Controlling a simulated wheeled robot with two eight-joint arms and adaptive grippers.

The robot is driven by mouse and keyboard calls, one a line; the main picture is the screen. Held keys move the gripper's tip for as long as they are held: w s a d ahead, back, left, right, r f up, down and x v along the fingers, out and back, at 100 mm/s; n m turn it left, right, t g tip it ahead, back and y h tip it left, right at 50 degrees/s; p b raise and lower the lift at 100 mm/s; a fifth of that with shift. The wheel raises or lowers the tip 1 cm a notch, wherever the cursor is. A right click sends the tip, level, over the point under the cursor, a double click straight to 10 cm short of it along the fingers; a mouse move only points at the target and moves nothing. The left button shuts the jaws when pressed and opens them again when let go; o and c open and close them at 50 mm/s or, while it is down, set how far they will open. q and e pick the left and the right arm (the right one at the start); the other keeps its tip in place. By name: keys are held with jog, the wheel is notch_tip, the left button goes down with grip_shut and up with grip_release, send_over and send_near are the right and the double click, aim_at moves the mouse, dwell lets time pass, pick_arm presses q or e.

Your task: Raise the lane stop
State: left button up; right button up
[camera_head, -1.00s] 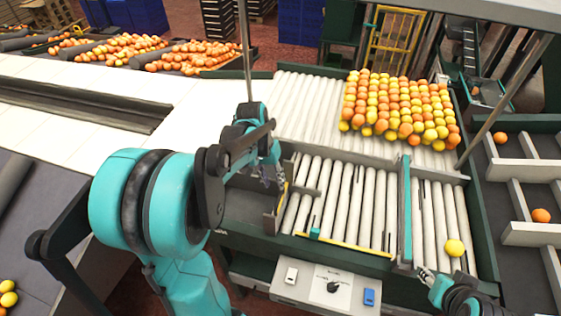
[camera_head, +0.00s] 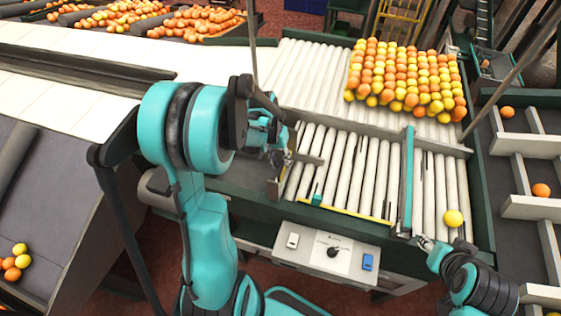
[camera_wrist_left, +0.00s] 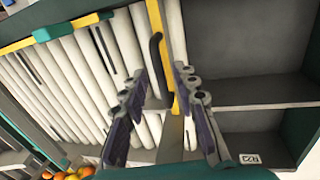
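The roller bed's left end has a yellow-edged upright plate (camera_head: 275,184) beside a dark compartment. I cannot tell for sure which part is the lane stop. In the left wrist view the yellow edge (camera_wrist_left: 165,45) carries a black curved handle (camera_wrist_left: 155,58). My left gripper (camera_head: 284,158) hangs over this end. In its wrist view the gripper (camera_wrist_left: 160,78) is open and empty, its fingers apart on either side of the handle and yellow edge; contact cannot be told. My right gripper (camera_head: 426,242) is small at the bed's front right, its opening unclear.
Packed oranges and yellow fruit (camera_head: 405,75) lie behind a grey cross wall. A teal bar (camera_head: 408,180) divides the rollers. A single yellow fruit (camera_head: 453,218) sits on the right rollers. A control box (camera_head: 326,250) is on the front. Divided bins stand at right.

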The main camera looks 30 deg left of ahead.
pick_arm(q)
grip_shut()
notch_tip(320, 180, up, 8)
jog(key=p, duration=0.3)
jog(key=shift+f+p, duration=0.15)
jog(key=shift+p, duration=0.15)
jog(key=shift+o, duration=1.3)
grip_release()
notch_tip(320, 180, up, 12)
jog(key=a, duration=0.2)
jog(key=shift+s+a+f, duration=0.15)
jog(key=shift+s+a, duration=0.05)
jog(key=shift+s, duration=0.1)
